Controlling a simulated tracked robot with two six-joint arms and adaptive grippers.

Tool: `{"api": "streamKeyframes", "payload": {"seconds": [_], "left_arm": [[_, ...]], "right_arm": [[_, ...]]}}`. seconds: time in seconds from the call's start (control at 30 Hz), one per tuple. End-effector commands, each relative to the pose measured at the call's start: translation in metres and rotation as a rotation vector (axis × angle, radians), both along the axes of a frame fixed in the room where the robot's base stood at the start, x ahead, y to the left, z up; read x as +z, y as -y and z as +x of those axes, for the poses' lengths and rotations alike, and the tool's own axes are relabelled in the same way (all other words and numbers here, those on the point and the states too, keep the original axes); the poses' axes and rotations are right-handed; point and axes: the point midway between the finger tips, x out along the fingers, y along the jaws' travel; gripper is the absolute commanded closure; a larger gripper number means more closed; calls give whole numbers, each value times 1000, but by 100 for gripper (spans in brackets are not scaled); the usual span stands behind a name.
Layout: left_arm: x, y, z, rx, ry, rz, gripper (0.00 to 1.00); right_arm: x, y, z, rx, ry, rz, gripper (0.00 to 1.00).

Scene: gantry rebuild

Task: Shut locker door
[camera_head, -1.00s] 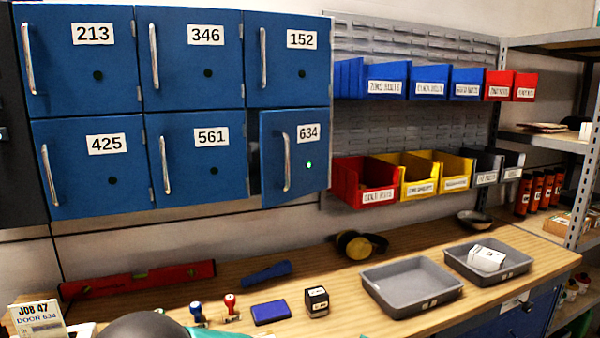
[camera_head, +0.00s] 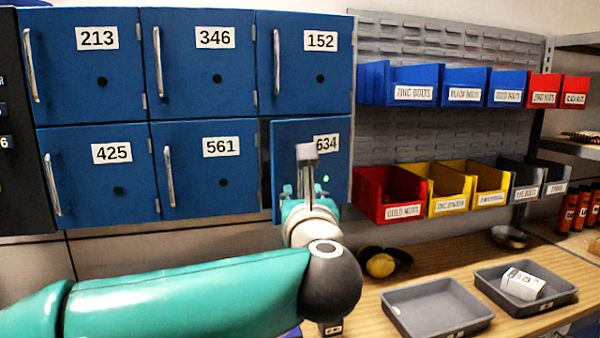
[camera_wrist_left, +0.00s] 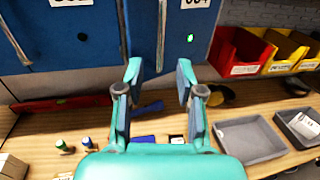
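The blue locker door 634 (camera_head: 338,165) is at the bottom right of the locker block and stands slightly ajar, with a dark gap along its left edge. A green light glows on it. It also shows at the top of the left wrist view (camera_wrist_left: 208,22), with its upright handle (camera_wrist_left: 161,35). My left gripper (camera_head: 306,188) is in front of this door and covers its handle and part of its number in the head view. In the left wrist view the gripper's two fingers (camera_wrist_left: 159,78) are apart with nothing between them, below the handle. My right gripper is not in view.
The other locker doors, such as 561 (camera_head: 203,170) and 152 (camera_head: 305,62), look shut. Colored bins, including a red one (camera_head: 392,195), hang right of the lockers. The bench below holds grey trays (camera_head: 437,308), yellow-black earmuffs (camera_head: 380,263) and stamps (camera_wrist_left: 62,146).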

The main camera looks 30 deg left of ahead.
Motion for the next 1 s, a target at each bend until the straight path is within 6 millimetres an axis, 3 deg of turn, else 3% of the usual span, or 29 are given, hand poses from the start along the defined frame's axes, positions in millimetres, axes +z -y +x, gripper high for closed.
{"api": "streamKeyframes", "payload": {"seconds": [0.2, 0.43, 0.9, 1.0], "left_arm": [[2, -31, 39, 3, -4, 2, 63], [2, -52, 69, -2, -3, 2, 63], [0, -60, 81, -5, 0, 2, 63], [0, -60, 81, -5, 0, 2, 76]], "right_arm": [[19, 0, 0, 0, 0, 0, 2], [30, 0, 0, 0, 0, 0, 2], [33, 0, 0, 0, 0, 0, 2], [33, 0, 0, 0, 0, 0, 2]]}}
